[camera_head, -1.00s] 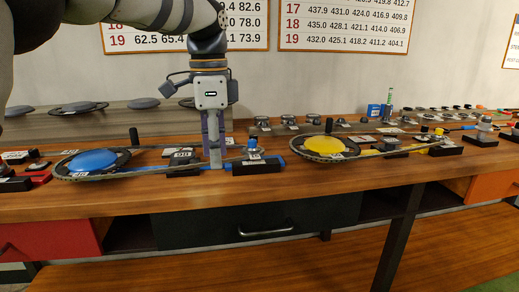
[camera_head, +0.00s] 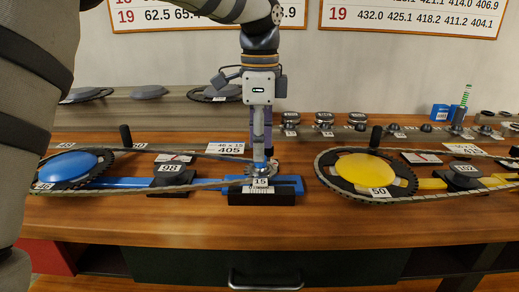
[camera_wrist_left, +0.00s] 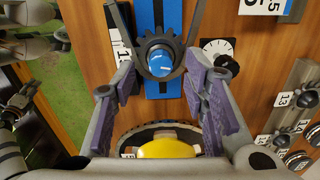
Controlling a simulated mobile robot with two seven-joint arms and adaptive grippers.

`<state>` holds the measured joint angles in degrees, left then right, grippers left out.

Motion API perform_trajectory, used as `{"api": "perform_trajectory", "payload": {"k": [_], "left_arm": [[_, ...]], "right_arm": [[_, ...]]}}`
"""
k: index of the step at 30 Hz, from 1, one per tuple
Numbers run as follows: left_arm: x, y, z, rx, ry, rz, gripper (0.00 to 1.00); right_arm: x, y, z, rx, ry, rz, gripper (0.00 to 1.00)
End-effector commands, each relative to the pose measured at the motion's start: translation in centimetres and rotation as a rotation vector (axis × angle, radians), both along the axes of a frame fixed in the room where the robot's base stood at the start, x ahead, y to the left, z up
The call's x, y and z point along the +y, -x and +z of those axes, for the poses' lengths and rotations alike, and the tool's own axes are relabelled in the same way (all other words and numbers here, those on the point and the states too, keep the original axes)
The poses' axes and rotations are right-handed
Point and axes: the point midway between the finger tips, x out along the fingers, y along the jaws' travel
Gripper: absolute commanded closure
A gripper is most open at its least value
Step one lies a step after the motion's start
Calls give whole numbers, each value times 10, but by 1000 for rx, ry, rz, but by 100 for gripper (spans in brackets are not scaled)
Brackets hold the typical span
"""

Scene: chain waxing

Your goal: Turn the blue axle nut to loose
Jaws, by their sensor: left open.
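The blue axle nut (camera_wrist_left: 160,62) is a round blue cap with a white mark, in the middle of a small dark sprocket (camera_wrist_left: 150,46) with a chain around it. In the head view the sprocket (camera_head: 261,170) sits on the blue rail (camera_head: 290,181) behind a label "15", and the nut is hardly visible. My left gripper (camera_head: 260,155) points down right over it. In the left wrist view its purple-padded fingers (camera_wrist_left: 160,82) are apart, one on each side of the nut, with gaps visible.
A blue chainring (camera_head: 68,166) lies left, joined by the chain. A yellow chainring (camera_head: 364,170) stands right, with a black post (camera_head: 375,136) behind it. A black block labelled 98 (camera_head: 170,176) sits on the blue rail. A round dial (camera_wrist_left: 216,48) lies beside the nut.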

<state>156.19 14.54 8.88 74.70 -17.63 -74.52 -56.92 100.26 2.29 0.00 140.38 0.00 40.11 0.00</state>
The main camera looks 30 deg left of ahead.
Motion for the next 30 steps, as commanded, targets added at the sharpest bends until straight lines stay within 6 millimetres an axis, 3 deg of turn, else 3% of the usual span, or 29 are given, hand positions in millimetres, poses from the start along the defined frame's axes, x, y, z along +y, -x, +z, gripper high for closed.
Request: {"api": "perform_trajectory", "payload": {"k": [6, 13, 18, 30], "left_arm": [[0, 0, -21, 0, 0, 0, 60], [0, 0, -22, 0, 0, 0, 60], [0, 0, -22, 0, 0, 0, 98], [0, 0, -21, 0, -1, 43, 100]], "right_arm": [[0, -2, 2, -7, 0, 0, 60], [0, -2, 1, -7, 0, 0, 60], [0, -2, 1, -6, 0, 0, 60], [0, -3, 3, -12, 0, 0, 60]]}}
